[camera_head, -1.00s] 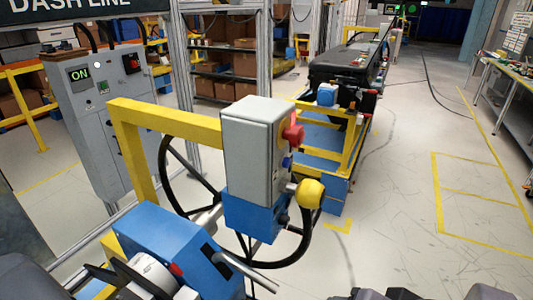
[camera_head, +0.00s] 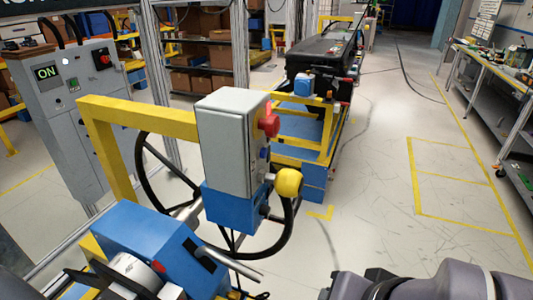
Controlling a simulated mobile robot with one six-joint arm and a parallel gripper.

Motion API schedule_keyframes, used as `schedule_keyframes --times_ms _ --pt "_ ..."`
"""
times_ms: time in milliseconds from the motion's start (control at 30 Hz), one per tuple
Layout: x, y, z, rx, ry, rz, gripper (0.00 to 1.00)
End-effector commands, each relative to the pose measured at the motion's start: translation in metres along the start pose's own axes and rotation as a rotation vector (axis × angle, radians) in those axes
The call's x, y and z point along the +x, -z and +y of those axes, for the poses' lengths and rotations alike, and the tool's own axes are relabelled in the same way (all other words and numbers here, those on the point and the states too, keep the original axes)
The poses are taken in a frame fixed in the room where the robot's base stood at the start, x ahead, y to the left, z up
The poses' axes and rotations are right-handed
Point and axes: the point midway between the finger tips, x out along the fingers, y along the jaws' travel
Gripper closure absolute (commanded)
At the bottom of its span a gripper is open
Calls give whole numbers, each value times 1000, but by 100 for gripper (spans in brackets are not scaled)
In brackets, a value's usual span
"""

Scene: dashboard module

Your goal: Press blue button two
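A grey control box (camera_head: 226,143) stands on a blue base on the yellow-framed station in the middle. On its right side face are a red mushroom button (camera_head: 269,123) and, below it, a small blue button (camera_head: 263,153) seen nearly edge-on. I see no number on the blue button, and any other buttons on that face are hidden by the angle. Part of my grey arm (camera_head: 440,283) shows at the bottom right, well apart from the box. My gripper's fingertips cannot be seen in this view.
A yellow ball knob (camera_head: 289,183) juts out beside the box, near a black steering wheel (camera_head: 287,238). A yellow frame bar (camera_head: 140,117) runs left. A grey cabinet (camera_head: 72,105) reading ON stands at the left. The floor to the right is open up to a workbench (camera_head: 487,70).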

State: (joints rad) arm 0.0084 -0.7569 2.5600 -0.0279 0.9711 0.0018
Motion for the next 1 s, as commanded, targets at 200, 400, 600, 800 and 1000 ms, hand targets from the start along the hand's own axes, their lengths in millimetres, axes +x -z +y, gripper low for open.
schedule_keyframes --times_ms 200,400,600,800,1000 --pt "0 0 0 0 0 0 100" --pt "0 0 0 0 0 0 100" --pt "0 0 0 0 0 0 100" --pt "0 0 0 0 0 0 100" --pt "0 0 0 0 0 0 100"
